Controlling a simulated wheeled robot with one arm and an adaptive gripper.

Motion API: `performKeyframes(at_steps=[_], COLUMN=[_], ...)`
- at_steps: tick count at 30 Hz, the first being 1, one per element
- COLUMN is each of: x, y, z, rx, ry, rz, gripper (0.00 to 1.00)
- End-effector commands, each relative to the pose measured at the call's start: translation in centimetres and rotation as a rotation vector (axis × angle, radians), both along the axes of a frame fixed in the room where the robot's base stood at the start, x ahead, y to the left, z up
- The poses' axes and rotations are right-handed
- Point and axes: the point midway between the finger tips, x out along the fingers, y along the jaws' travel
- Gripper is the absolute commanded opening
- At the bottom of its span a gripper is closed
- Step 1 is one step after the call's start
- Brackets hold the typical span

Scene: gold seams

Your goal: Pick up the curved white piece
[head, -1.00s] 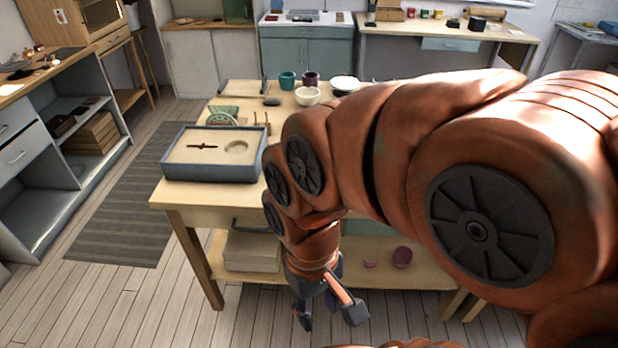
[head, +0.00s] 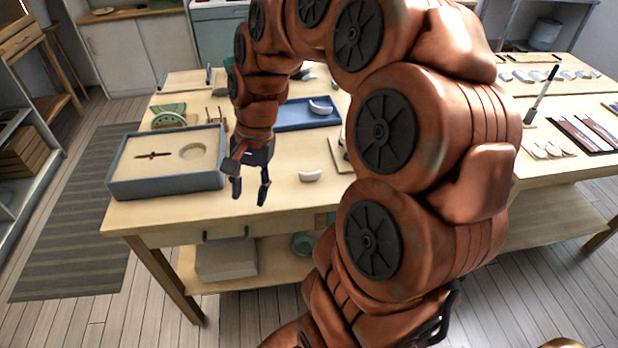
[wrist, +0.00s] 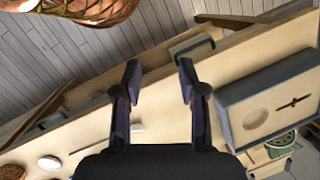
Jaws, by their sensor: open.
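A small curved white piece (head: 310,176) lies on the bare wooden tabletop, near the front edge, in the head view. Another curved white piece (head: 320,107) lies in a blue tray (head: 290,124) farther back. My gripper (head: 250,192) points down, open and empty, to the left of the nearer piece and apart from it. In the wrist view my gripper (wrist: 160,68) has its fingers spread with nothing between the tips. A small pale object (wrist: 138,127) shows beside the left finger there, partly hidden; it may be the nearer piece.
A blue-grey box with a sand-coloured bed (head: 127,178) stands left of my gripper. A green round device (head: 169,119) is behind it. More white pieces (head: 550,150) and dark strips lie on the table at the right. My arm hides the middle of the table.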

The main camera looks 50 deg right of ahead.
Motion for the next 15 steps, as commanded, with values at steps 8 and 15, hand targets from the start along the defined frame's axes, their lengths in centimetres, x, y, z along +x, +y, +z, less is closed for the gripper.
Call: performKeyframes(at_steps=[8,15], x=[4.5,4.4], y=[-11.3,-21.2], z=[-3.3,-6.8], rx=[0.097,0.169], ry=[0.040,0.086], rz=[-0.571,-1.014], gripper=[0.41,0.41])
